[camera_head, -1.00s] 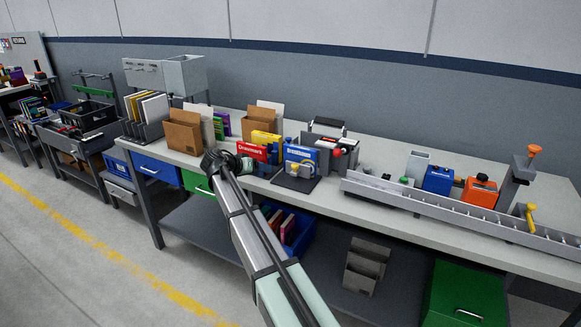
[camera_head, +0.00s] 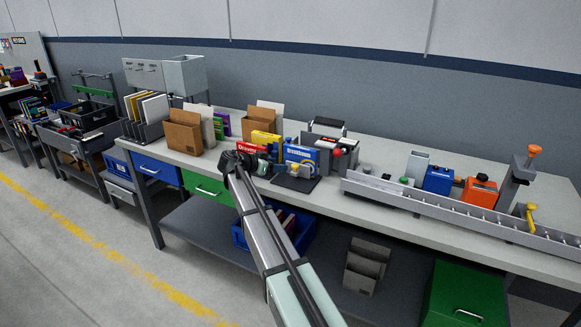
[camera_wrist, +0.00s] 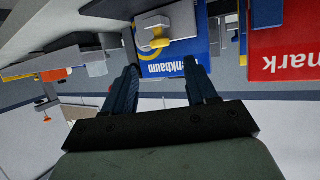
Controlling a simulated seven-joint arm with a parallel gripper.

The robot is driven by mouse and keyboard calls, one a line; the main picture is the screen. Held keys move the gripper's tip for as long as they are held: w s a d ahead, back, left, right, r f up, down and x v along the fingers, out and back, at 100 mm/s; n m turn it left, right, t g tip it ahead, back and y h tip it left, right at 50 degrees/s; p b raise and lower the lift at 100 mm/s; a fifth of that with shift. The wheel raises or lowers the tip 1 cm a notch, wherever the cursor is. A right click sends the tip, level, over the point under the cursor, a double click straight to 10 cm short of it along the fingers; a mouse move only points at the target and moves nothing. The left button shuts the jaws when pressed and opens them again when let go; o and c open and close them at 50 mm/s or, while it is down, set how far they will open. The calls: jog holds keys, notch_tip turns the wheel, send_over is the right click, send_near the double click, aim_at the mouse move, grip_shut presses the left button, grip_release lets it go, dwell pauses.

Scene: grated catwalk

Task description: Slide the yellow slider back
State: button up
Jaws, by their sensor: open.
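A small yellow slider knob (camera_head: 295,167) shows on a dark grey base plate (camera_head: 293,184) near the front of the bench, before a blue box (camera_head: 300,153). In the wrist view, which is upside down, a yellow part (camera_wrist: 156,42) with a light grey piece lies in front of the blue box (camera_wrist: 172,66). My gripper (camera_head: 266,166) is left of the base plate in the head view. In the wrist view its two dark fingers (camera_wrist: 161,64) are apart, with nothing between them, pointing toward the yellow part. I cannot tell the exact gap.
A red box (camera_head: 249,149) stands left of the blue one; it shows in the wrist view too (camera_wrist: 285,50). A grey device with a red knob (camera_head: 337,152) stands to the right. A long grey rail (camera_head: 440,208) with another yellow handle (camera_head: 531,212) runs along the right bench edge.

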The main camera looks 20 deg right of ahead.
aim_at(293, 166)
jog(key=x, duration=0.8)
